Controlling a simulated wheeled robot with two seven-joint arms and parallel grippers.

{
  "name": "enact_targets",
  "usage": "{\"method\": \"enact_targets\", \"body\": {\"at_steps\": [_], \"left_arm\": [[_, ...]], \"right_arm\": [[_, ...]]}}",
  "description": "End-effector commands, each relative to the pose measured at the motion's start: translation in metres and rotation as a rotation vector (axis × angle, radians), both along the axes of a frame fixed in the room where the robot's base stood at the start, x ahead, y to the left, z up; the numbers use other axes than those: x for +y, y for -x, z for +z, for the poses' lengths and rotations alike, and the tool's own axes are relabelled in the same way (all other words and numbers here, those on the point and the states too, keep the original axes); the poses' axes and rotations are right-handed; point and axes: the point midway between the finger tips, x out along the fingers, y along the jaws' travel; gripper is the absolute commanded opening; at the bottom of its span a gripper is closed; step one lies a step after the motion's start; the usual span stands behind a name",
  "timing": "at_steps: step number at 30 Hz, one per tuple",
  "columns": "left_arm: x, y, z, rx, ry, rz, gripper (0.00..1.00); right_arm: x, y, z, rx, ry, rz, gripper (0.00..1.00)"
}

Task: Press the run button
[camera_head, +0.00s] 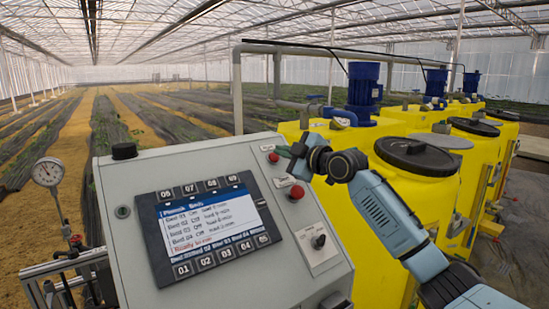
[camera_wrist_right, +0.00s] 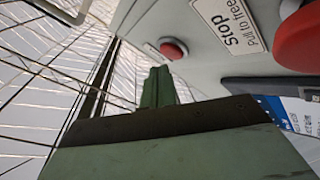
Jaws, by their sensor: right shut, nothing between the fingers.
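The grey control panel (camera_head: 135,265) stands in front of me. A small red button (camera_head: 273,157) sits near its upper right edge, with a larger red stop button (camera_head: 296,191) below it. In the right wrist view I see the small red button (camera_wrist_right: 173,48) and part of the stop button (camera_wrist_right: 298,38), labelled "Stop Pull to free". No run label is readable, so I cannot tell which control is run. My right gripper (camera_head: 285,152) is shut and empty, its tips just right of the small red button. The shut fingers (camera_wrist_right: 158,88) point toward that button; contact is unclear. My left gripper is not in view.
A display (camera_head: 210,230) with numbered keys fills the panel's middle; a black selector knob (camera_head: 318,241) is at its lower right. Yellow tanks (camera_head: 400,195) with blue motors (camera_head: 364,85) stand behind and right. A pressure gauge (camera_head: 48,171) is at left.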

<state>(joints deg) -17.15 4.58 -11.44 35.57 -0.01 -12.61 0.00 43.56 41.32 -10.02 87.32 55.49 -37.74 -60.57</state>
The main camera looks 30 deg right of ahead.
Motion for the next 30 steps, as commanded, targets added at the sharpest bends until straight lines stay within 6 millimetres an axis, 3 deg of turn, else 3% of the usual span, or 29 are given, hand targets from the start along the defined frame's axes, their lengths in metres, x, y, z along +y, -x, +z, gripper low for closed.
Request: {"method": "enact_targets", "body": {"at_steps": [30], "left_arm": [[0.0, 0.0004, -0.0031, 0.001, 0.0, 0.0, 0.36]], "right_arm": [[0.0004, -0.0058, -0.0064, 0.0, 0.0, 0.0, 0.0]]}}
